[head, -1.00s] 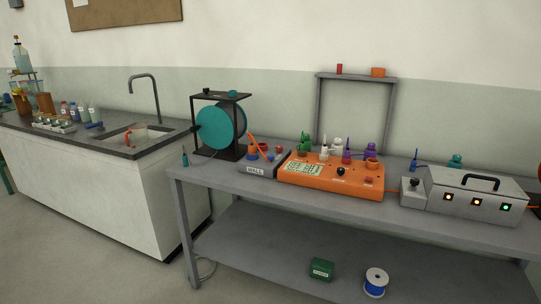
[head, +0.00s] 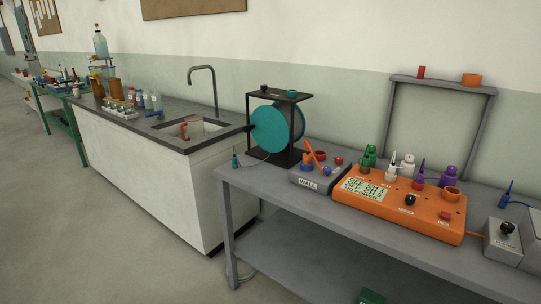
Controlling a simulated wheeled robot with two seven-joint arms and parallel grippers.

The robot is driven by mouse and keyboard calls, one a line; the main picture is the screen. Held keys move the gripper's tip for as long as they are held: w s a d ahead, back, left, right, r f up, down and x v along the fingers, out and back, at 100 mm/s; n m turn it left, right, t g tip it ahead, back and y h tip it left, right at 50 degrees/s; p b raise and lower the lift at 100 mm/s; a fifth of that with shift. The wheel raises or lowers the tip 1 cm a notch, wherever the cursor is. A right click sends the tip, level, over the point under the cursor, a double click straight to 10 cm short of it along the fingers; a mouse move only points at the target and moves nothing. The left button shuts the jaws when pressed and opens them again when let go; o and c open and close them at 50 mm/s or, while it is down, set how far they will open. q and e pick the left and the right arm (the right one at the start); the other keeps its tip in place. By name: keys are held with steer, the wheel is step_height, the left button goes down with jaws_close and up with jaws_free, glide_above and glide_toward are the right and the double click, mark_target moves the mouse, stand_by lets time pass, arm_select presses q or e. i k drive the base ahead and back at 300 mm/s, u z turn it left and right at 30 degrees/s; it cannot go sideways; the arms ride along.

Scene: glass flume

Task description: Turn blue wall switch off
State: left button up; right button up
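A small grey box labelled "WALL" (head: 308,183) stands on the grey bench, left of the orange control panel. A small round blue part (head: 327,170) sits on this box near its front right. An orange lever (head: 316,154) slants up to the left beside it, and an orange part, a dark red ring and a red knob stand close behind. The blue part is too small to tell its on or off position. Neither of my grippers is in view.
A teal wheel in a black frame (head: 271,127) stands behind and left of the box. The orange panel (head: 405,205) with several coloured plugs lies to its right. A sink counter (head: 150,150) is to the left. Floor in front of the bench (head: 150,255) is clear.

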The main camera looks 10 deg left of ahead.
mark_target(327, 170)
steer(key=u, duration=0.45)
steer(key=i, duration=1.15)
steer(key=z, duration=0.1)
